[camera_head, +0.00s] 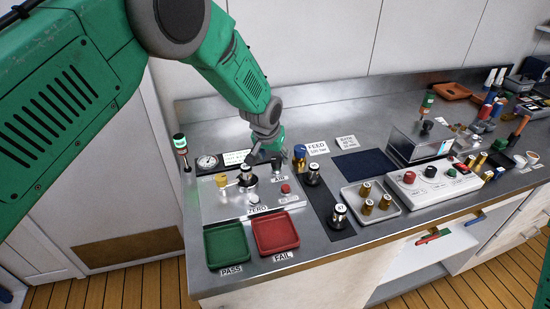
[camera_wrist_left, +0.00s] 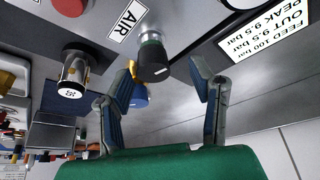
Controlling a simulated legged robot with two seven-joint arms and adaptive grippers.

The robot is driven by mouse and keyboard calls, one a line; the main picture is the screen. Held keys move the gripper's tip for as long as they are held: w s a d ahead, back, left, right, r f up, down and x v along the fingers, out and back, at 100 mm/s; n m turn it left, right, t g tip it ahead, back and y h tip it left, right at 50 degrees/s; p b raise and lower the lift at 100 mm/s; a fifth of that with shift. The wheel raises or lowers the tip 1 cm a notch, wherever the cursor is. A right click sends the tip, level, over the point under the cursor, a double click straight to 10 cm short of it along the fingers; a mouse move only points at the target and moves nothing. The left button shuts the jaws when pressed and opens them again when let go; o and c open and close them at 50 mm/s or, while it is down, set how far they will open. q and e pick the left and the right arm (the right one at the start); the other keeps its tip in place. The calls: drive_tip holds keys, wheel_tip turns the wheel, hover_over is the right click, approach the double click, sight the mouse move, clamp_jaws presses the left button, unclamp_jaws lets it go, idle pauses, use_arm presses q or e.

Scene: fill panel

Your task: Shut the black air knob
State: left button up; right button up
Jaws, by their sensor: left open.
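The black air knob (camera_wrist_left: 152,62) stands on a silver stem beside the AIR label (camera_wrist_left: 127,20) in the left wrist view. In the head view the knob (camera_head: 276,163) shows as a small dark shape behind the AIR label (camera_head: 278,178), partly hidden by my gripper. My left gripper (camera_wrist_left: 163,68) is open. Its two fingers stand apart on either side of the knob in the wrist view, with visible gaps; I cannot tell the exact depth between them. In the head view the left gripper (camera_head: 266,148) is over the back of the panel. My right gripper is not in view.
A blue-capped fitting (camera_head: 299,155) and a black-topped metal fitting (camera_head: 313,172) stand right of the knob. A red button (camera_head: 285,188) is in front. Green (camera_head: 227,245) and red (camera_head: 276,235) trays lie nearer.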

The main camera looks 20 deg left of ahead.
use_arm(q)
drive_tip(key=shift+w+d+f, duration=0.15)
drive_tip(key=shift+d+f, duration=0.3)
drive_tip(key=shift+f, duration=0.2)
drive_tip(key=shift+w+d+f, duration=0.15)
drive_tip(key=shift+w+f, duration=0.1)
drive_tip(key=shift+f, duration=0.05)
drive_tip(key=shift+a, duration=0.4)
clamp_jaws()
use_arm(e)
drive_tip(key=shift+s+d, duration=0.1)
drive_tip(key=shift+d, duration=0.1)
use_arm(q)
drive_tip(key=shift+d, duration=0.15)
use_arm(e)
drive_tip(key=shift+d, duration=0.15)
